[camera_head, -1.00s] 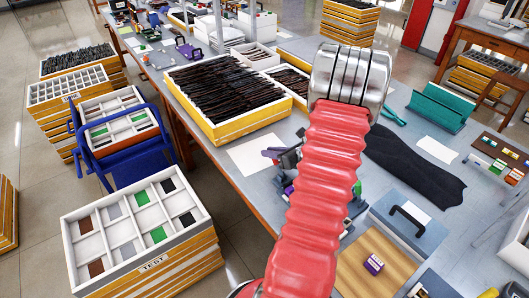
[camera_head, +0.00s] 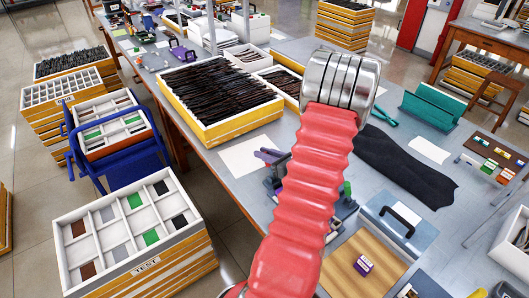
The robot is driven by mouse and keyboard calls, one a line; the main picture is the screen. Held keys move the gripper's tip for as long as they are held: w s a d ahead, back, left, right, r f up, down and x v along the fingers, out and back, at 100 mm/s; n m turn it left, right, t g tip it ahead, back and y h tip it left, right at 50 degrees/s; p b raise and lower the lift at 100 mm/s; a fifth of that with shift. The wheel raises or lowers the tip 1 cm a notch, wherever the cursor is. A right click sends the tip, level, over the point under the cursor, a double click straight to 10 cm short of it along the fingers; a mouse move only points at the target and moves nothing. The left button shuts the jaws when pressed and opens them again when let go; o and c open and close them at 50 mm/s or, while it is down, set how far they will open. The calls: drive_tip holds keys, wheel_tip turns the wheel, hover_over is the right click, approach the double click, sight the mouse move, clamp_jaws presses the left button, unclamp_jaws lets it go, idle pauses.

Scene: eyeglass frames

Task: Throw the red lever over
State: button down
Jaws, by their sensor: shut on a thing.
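No red lever can be made out; my red ribbed arm (camera_head: 308,195) with its silver ringed joint (camera_head: 338,85) covers the middle of the workbench. A grey and dark fixture (camera_head: 273,182) shows partly at the left edge of my arm, with a purple handle (camera_head: 268,156) on it. A small green part (camera_head: 347,189) shows on the right side of my arm. My gripper is hidden behind the arm, so its fingers and what they touch cannot be seen.
A wooden crate of dark eyeglass frames (camera_head: 247,127) stands on the grey bench left of my arm. A black cloth (camera_head: 405,170), a teal rack (camera_head: 432,108) and a blue box with a black handle (camera_head: 385,225) lie right.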

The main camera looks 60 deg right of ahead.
drive_tip(key=shift+s+f, duration=0.2)
drive_tip(key=c, duration=1.7)
unclamp_jaws()
drive_tip(key=shift+r, duration=0.1)
drive_tip(key=shift+o, duration=0.2)
drive_tip(key=shift+w, duration=0.1)
drive_tip(key=shift+r, duration=0.1)
drive_tip(key=shift+w+r, duration=0.1)
drive_tip(key=shift+r, duration=4.75)
drive_tip(key=shift+c, duration=0.3)
